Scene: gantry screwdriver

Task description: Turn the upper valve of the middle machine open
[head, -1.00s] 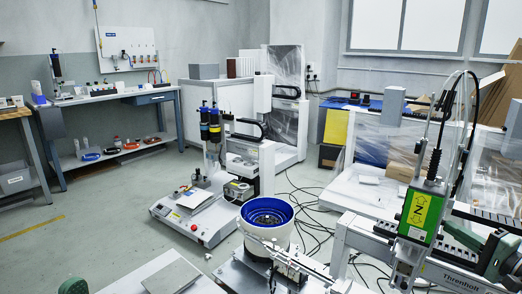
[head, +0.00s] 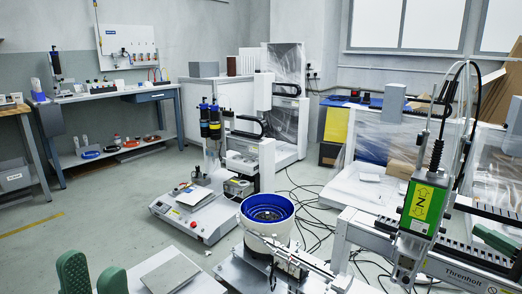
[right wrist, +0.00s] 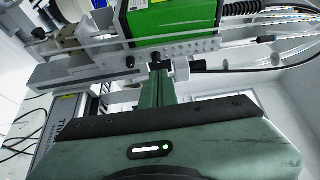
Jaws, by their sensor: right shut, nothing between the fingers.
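The screwdriver machine with the green box (head: 424,207) stands at the right of the head view; the box also fills the top of the right wrist view (right wrist: 172,18). Small dark fittings (right wrist: 197,66) sit just under the box there. I cannot tell for sure which one is the upper valve. My right gripper (right wrist: 160,70) is shut and empty, its tips close to a dark fitting below the box; contact is unclear. In the head view it shows at the right edge (head: 494,239). My left gripper (head: 92,277) is open and empty at the bottom left.
A blue-rimmed feeder bowl (head: 266,212) stands in the middle, with a dispensing machine (head: 205,210) behind it. A horizontal rail (head: 450,262) runs below the green box. Cables hang above the box and lie on the floor. Open floor is at the left.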

